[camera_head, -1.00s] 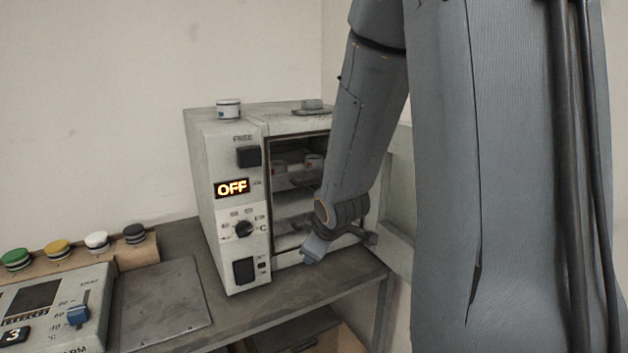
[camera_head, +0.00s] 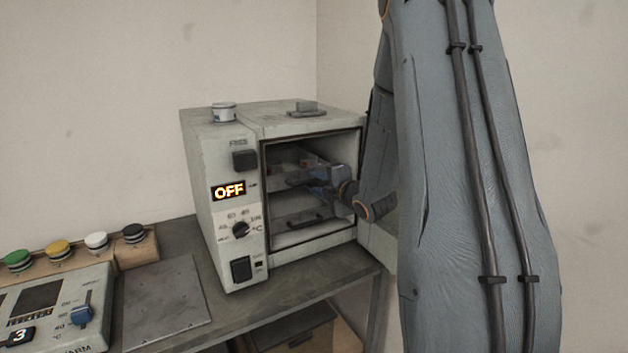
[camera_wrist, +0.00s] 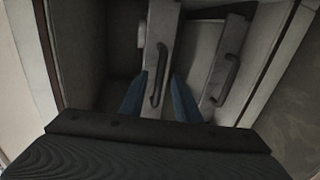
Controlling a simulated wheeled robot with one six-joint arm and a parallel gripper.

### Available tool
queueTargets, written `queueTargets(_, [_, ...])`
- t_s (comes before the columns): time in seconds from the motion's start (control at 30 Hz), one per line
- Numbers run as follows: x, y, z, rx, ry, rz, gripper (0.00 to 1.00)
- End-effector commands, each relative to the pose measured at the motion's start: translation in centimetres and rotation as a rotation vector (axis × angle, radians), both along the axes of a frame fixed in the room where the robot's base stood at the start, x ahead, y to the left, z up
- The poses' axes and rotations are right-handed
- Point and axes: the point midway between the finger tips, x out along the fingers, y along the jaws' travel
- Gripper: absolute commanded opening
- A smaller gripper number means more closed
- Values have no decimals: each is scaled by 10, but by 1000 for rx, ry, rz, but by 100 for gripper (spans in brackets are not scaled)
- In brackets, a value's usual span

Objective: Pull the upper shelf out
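The upper shelf (camera_head: 284,176) is inside the open oven (camera_head: 222,205), with a dark handle (camera_head: 300,182) on its front edge. In the wrist view, which is turned, the upper shelf (camera_wrist: 160,35) is the left one and its handle (camera_wrist: 155,90) shows between the blue fingers. My gripper (camera_head: 322,181) is at the oven opening, at the height of this shelf; it also shows in the wrist view (camera_wrist: 160,76). Its fingers are apart, one on each side of the handle, and I cannot tell whether they touch it.
The lower shelf (camera_head: 287,226) with its own handle (camera_wrist: 229,80) is just below. My arm is close to the oven's right side. Buttons (camera_head: 76,247) and a control panel (camera_head: 60,310) are at the left.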

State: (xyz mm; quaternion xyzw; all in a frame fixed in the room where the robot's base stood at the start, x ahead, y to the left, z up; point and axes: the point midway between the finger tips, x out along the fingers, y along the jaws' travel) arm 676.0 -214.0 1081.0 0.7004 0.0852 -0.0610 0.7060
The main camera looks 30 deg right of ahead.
Motion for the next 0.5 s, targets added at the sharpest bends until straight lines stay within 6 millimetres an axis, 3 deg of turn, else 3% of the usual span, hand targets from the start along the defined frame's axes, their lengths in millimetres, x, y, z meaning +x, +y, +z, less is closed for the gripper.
queueTargets(0.2, [20, 1, -4, 1, 2, 0, 30])
queueTargets(0.5, [24, 1, -6, 1, 2, -1, 30])
